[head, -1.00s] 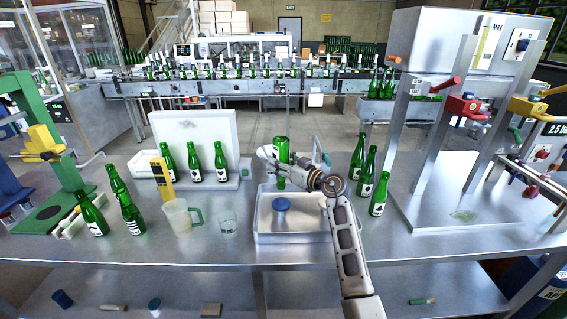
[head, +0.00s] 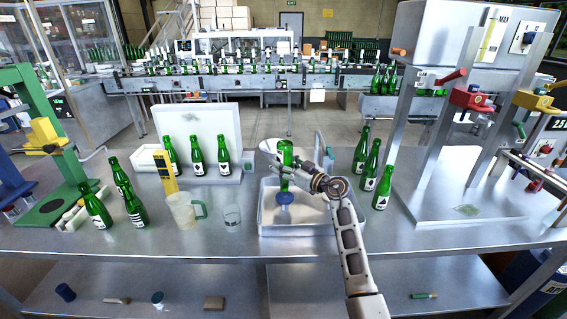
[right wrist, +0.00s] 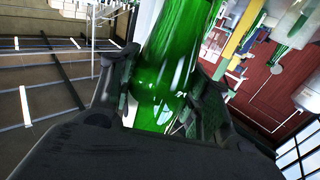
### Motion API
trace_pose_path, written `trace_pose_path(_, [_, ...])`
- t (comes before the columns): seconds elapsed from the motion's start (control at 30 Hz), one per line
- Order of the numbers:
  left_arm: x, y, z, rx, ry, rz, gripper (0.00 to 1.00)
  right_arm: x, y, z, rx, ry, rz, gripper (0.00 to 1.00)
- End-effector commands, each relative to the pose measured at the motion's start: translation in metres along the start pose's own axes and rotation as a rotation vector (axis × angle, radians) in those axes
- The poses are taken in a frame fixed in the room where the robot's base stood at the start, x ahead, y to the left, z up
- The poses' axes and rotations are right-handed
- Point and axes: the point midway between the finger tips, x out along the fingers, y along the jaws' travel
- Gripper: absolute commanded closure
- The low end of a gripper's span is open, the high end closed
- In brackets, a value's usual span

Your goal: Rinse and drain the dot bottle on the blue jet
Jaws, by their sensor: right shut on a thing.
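My right gripper (head: 286,172) is shut on a green bottle (head: 286,152) above the sink tray at the middle of the bench. The bottle looks upside down, its narrow end down at the blue jet (head: 284,198); whether the mouth is around the jet or just above it I cannot tell. In the right wrist view the green glass (right wrist: 170,75) sits between the two fingers. Its label is hidden, so I cannot see a dot. My left gripper is not in view.
The metal sink tray (head: 264,222) surrounds the jet. Several green bottles stand left, behind and right (head: 383,188) of it. A metal stand (head: 466,205) is at right.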

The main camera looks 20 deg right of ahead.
Motion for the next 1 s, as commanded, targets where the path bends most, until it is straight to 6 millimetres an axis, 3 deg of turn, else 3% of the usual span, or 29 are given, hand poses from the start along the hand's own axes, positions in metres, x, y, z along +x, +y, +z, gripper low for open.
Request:
trace_pose_path(0.3, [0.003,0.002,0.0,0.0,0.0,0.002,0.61,-0.002,0.004,0.014,0.0,0.0,0.0,0.83])
trace_pose_path(1.0, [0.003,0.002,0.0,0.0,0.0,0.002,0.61,-0.002,0.005,0.017,-0.001,0.0,-0.001,0.83])
